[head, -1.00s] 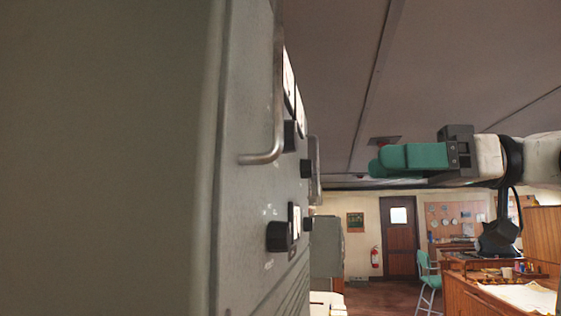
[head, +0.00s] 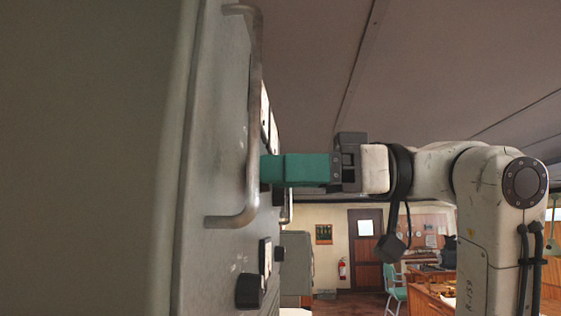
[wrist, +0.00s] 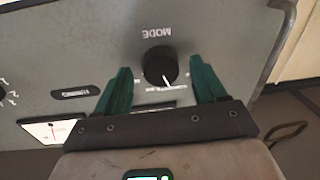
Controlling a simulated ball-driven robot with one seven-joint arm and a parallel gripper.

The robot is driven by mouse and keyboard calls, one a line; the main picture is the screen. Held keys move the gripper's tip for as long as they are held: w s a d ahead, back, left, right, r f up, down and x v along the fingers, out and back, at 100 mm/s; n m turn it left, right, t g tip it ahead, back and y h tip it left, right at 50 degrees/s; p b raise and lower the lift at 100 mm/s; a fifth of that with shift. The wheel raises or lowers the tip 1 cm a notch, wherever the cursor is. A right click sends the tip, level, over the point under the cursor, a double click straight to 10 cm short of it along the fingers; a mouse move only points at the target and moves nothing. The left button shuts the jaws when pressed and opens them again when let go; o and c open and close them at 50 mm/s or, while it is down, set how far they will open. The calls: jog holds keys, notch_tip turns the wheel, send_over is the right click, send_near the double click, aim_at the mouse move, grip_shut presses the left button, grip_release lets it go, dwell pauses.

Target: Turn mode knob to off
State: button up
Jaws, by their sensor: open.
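The mode knob (wrist: 160,66) is a round black knob with a white pointer line, on a grey panel (wrist: 75,55). In the wrist view the word MODE appears upside down above it, and the pointer is toward the bottom of the picture. The small position labels below it are partly hidden. My gripper (wrist: 160,63) is open, with one teal finger on each side of the knob; I cannot tell whether they touch it. In the head view my gripper (head: 266,169) reaches the panel behind a metal handle, and the mode knob is hidden there.
A bent metal handle (head: 252,120) stands out from the panel close to my fingers; a handle (wrist: 283,40) also shows in the wrist view. Another black knob (head: 249,291) sits lower on the panel. A meter (wrist: 50,131) is at the lower left of the wrist view.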

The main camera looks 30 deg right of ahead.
jog(key=shift+w+a, duration=0.1)
jog(key=shift+a, duration=0.15)
jog(key=c, duration=1.1)
jog(key=shift+o, duration=0.2)
jog(key=shift+n+h+b, duration=0.3)
jog(key=shift+n+b, duration=1.45)
jog(key=shift+n, duration=2.25)
